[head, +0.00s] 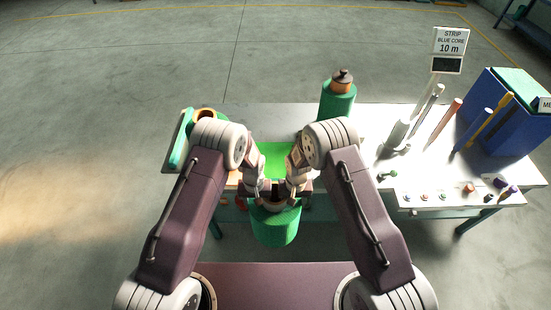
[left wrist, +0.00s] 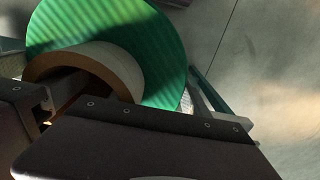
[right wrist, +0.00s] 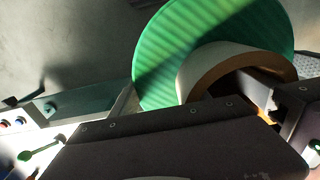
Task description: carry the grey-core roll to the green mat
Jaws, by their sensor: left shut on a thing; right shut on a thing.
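A green netting roll (head: 275,228) hangs upright in front of the table's near edge, between my arms. Its core end looks greyish-tan in the left wrist view (left wrist: 105,62) and the right wrist view (right wrist: 205,68); the core's colour is hard to judge in this light. My left gripper (head: 260,188) and my right gripper (head: 294,187) are both shut on the core at its top, from opposite sides. The wrist housings hide part of the core. The bright green mat (head: 272,160) lies on the table just beyond the grippers, partly hidden by them.
A green roll with an orange-brown core (head: 337,103) stands at the mat's back right, something dark on top. Another orange-core roll (head: 204,114) is at the left, partly behind my left arm. The right table holds tubes, small coloured parts, a sign (head: 450,42) and a blue bin (head: 500,115).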

